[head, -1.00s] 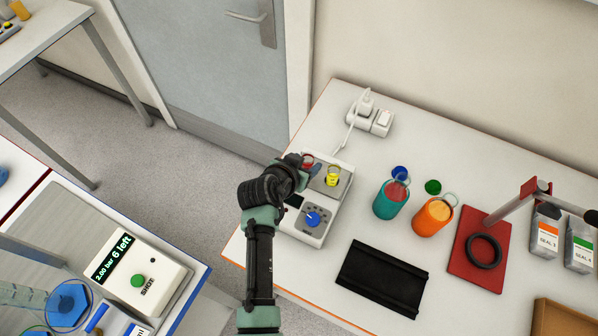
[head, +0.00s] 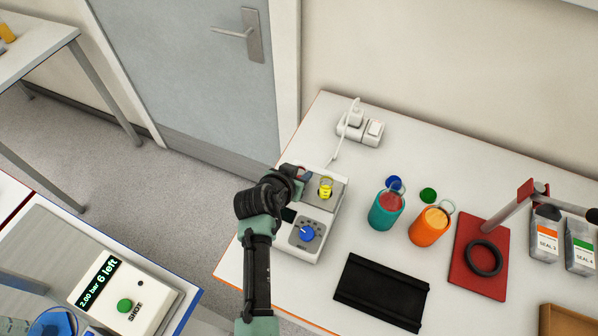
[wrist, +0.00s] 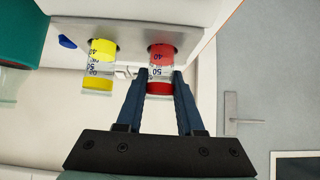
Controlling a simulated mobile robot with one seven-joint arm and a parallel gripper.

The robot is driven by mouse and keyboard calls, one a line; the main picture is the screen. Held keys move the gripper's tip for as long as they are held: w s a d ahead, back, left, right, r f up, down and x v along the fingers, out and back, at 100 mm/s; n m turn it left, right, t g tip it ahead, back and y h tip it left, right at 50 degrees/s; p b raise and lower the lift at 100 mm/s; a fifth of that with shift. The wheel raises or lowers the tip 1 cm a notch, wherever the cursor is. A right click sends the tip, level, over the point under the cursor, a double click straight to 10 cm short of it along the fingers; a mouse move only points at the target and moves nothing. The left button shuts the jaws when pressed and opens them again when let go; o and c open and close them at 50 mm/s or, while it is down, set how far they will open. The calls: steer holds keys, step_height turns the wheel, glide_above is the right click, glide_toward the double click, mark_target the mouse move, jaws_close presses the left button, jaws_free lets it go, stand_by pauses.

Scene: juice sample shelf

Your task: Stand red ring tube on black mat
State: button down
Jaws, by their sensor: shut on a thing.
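The red ring tube (wrist: 160,66) shows in the wrist view, clear with printed marks and red at both ends. One end is at a dark hole in the white device; I cannot tell whether it is still seated. My gripper (wrist: 158,80) is shut on it, a blue finger on each side. In the head view my gripper (head: 299,174) is at the device's far left corner and mostly hides the tube. The black mat (head: 381,292) lies flat and bare on the white table, right of and nearer than the device.
A yellow ring tube (head: 325,187) stands in the device (head: 305,235) close beside my gripper. A teal bottle (head: 386,210) and an orange bottle (head: 430,227) stand behind the mat. A red plate (head: 478,258) with a black ring is to its right.

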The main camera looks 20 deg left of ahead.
steer(key=shift+r+p, duration=0.55)
steer(key=shift+r, duration=0.2)
stand_by(0.8)
steer(key=shift+r+p, duration=2.2)
steer(key=shift+r, duration=0.55)
